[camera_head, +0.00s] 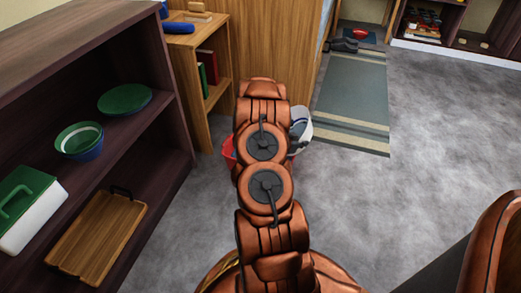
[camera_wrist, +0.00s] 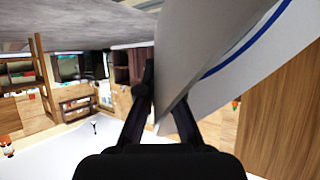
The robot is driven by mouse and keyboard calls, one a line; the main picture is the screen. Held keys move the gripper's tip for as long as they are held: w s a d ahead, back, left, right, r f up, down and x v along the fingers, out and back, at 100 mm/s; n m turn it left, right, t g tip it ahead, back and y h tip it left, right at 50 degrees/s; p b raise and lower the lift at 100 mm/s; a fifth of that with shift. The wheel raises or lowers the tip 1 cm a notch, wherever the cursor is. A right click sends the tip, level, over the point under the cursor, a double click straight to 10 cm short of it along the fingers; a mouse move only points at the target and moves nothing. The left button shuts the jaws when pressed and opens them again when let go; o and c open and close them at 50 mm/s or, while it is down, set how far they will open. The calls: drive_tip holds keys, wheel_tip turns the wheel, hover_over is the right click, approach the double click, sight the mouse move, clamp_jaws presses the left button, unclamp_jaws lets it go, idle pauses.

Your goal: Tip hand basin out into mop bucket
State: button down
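The hand basin, white with a blue line, fills the upper right of the wrist view (camera_wrist: 215,55). My gripper (camera_wrist: 165,110) has its dark fingers on either side of the basin's wall and appears shut on it. In the head view a white and grey piece of the basin (camera_head: 301,122) shows to the right of my arm, looking tilted. The red mop bucket (camera_head: 228,151) stands on the floor behind my arm, which hides most of it. The basin appears at or above the bucket; whether they touch and what the basin holds cannot be seen.
A dark shelf unit (camera_head: 150,140) on the left holds green dishes, a caddy and a wooden tray (camera_head: 98,236). A small wooden bookcase (camera_head: 190,80) stands close left of the bucket. A striped mat (camera_head: 353,100) lies beyond. Grey floor to the right is clear.

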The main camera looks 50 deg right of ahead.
drive_tip(key=shift+w+a+r+n+g+h, duration=0.2)
drive_tip(key=shift+w+a+r+g+h, duration=0.15)
drive_tip(key=shift+r, duration=0.25)
drive_tip(key=shift+w+a+r+n+g+h, duration=0.15)
drive_tip(key=shift+w+a+r+n+h, duration=0.1)
drive_tip(key=shift+w+r, duration=0.3)
idle(0.4)
drive_tip(key=s+d+f+m+t+y+b, duration=0.4)
drive_tip(key=s+d+f+t+y+b, duration=0.2)
drive_tip(key=s+f, duration=0.4)
drive_tip(key=shift+d+f+t+y+b, duration=0.3)
drive_tip(key=shift+d+f+t+b, duration=0.25)
drive_tip(key=shift+f+b, duration=0.2)
idle(0.4)
drive_tip(key=shift+s, duration=0.1)
idle(0.5)
